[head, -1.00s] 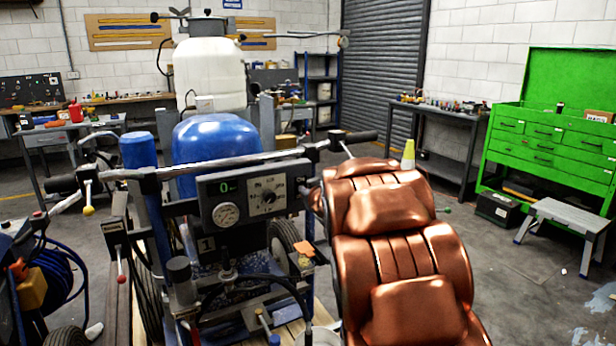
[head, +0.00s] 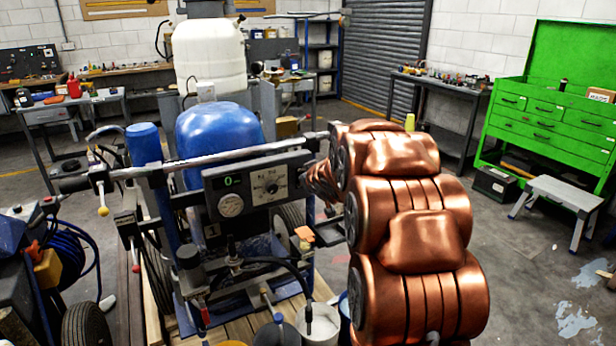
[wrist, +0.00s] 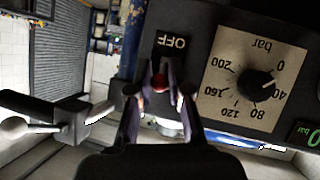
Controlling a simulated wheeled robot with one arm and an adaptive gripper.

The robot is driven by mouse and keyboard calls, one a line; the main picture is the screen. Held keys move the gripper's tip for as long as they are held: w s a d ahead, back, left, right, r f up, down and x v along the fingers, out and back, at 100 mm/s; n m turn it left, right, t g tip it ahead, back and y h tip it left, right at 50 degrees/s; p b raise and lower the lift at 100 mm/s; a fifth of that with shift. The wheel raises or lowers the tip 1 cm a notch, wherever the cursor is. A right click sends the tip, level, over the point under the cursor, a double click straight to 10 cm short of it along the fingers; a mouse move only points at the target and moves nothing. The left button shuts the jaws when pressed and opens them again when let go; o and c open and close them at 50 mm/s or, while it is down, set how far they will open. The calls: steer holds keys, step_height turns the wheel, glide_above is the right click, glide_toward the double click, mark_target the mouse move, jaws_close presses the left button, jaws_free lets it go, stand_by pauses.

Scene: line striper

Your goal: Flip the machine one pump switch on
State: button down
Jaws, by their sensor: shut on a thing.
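Machine one, the line striper with a white tank and a blue cover (head: 218,134), stands in the middle of the head view with a "1" plate. Its dark control panel (head: 213,194) carries a green digital display, a round gauge and a pressure dial. In the wrist view, upside down, the pump switch (wrist: 160,83) shows as a red-tipped toggle near an "OFF" label (wrist: 172,42), beside the bar dial (wrist: 261,84). My gripper (wrist: 160,92) is shut on this switch, a finger on each side. In the head view my copper arm hides the gripper and the switch.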

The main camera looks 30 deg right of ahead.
steer(key=c, duration=1.1)
jaws_free()
steer(key=v, duration=1.2)
steer(key=shift+a, duration=0.15)
steer(key=s+a+f+g+y, duration=0.1)
steer(key=s+a+f+g, duration=0.3)
steer(key=s+a, duration=0.4)
steer(key=s+a+f+g+y, duration=0.1)
steer(key=s+a+f+g, duration=0.3)
steer(key=s, duration=1.3)
steer(key=s+a+f+g+y, duration=0.1)
steer(key=s+a+f+g, duration=0.3)
steer(key=s+a, duration=0.8)
steer(key=shift+s+a+g+y, duration=0.4)
steer(key=shift+a+g, duration=0.1)
steer(key=shift+g, duration=0.4)
